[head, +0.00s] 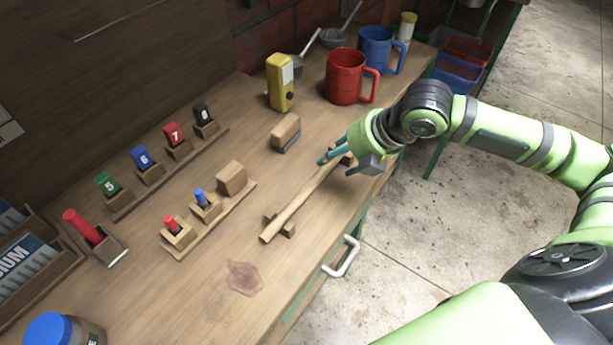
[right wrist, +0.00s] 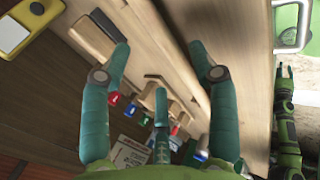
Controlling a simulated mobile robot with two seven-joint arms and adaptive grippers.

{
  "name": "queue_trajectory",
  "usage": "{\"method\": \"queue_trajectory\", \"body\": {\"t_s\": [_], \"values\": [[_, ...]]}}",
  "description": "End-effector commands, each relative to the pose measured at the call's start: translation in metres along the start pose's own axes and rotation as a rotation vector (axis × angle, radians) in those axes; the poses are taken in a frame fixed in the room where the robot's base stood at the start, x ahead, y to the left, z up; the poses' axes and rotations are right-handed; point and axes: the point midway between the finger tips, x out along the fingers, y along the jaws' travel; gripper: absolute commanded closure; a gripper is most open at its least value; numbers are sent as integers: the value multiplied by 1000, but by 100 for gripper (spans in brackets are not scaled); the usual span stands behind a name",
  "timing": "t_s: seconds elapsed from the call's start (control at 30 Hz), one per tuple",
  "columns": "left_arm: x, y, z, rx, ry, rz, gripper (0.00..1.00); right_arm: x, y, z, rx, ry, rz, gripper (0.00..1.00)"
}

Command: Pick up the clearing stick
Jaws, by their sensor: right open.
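The clearing stick (head: 300,204) is a long, pale wooden rod lying on two small wooden rests near the front edge of the bench. My right gripper (head: 330,158) is open over its far end in the head view, and the hand hides that end. In the right wrist view, the stick (right wrist: 172,50) runs between the spread teal fingers of my right gripper (right wrist: 165,65). No grip on it shows. My left gripper is out of the head view. What looks like my left gripper (right wrist: 284,75) hangs beyond the bench edge in the right wrist view, too small to read.
A brush-like wooden block (head: 285,132), yellow device (head: 280,82), red mug (head: 346,78) and blue mug (head: 378,50) stand beyond the stick. Racks with numbered tags and plugs (head: 205,212) lie left. A metal handle (head: 342,258) sticks out from the bench front.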

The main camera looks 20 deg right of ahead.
Motion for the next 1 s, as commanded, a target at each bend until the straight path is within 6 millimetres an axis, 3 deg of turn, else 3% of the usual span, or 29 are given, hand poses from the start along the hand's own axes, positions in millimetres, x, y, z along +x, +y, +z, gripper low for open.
{"method": "queue_trajectory", "body": {"t_s": [0.1,0.23,0.4,0.6,0.67,0.77,1.0], "values": [[-5,14,16,-1,-27,17,60,15,1,-5,2,6,-1,40],[-9,20,21,1,-35,26,60,36,1,-6,3,3,0,40],[-9,17,17,2,-29,23,60,49,0,-5,0,0,0,40],[-8,9,0,2,-1,12,60,50,0,-5,0,-1,0,40],[-8,8,-2,1,3,11,60,50,0,-5,0,-1,0,60],[-8,8,-2,-1,3,11,60,50,0,-5,0,-1,0,100],[-8,8,3,-1,-6,11,60,49,0,-5,0,-1,0,100]]}}
